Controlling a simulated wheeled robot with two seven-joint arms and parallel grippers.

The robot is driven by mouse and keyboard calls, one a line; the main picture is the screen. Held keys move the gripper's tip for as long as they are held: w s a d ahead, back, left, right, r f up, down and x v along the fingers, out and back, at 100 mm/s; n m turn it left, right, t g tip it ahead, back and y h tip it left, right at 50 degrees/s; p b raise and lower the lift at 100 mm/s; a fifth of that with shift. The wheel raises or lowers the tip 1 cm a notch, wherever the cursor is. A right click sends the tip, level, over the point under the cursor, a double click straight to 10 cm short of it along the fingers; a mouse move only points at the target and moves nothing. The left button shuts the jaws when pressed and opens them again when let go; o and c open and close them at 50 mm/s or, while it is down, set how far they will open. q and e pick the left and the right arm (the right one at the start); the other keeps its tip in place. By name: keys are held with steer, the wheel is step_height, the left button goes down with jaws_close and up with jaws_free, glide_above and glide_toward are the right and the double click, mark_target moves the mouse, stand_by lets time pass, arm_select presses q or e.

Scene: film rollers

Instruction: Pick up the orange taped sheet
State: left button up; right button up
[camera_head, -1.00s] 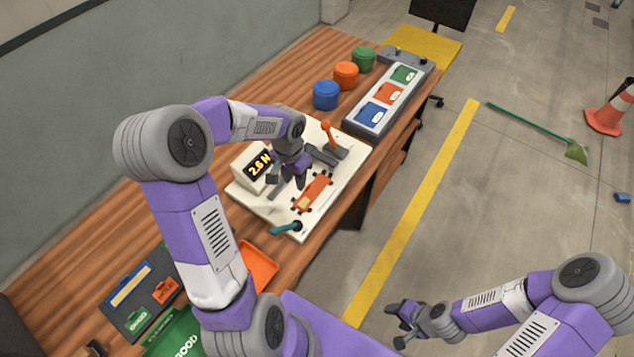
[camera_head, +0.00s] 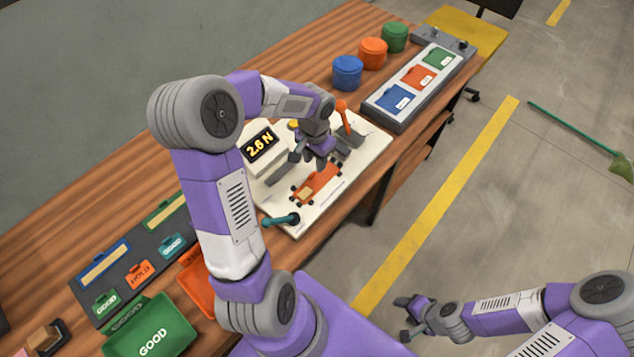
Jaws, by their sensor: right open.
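The orange taped sheet (camera_head: 318,183) lies on the white test board (camera_head: 352,176), with a tan tape patch near its lower left end and dark round parts along its edges. My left gripper (camera_head: 308,160) hangs just above and behind the sheet's upper end, its fingers apart. It looks empty, and I cannot tell how close the fingertips are to the sheet. My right gripper (camera_head: 404,318) is open and empty, out over the floor beside the table.
A display (camera_head: 260,146) reading 2.6 N, an orange lever (camera_head: 343,116) and a teal handle (camera_head: 281,220) stand around the sheet. A label rack (camera_head: 419,78) is at the right. A green GOOD bin (camera_head: 152,330) and an orange tray (camera_head: 197,284) are at the front left.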

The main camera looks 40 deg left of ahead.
mark_target(313, 173)
arm_select(q)
steer(key=f, duration=0.2)
steer(key=f+b, duration=0.1)
steer(key=f, duration=0.1)
steer(key=f+b, duration=0.1)
steer(key=f, duration=0.1)
steer(key=shift+a+f, duration=0.15)
steer(key=shift+a, duration=0.25)
steer(key=shift+c, duration=0.4)
jaws_close()
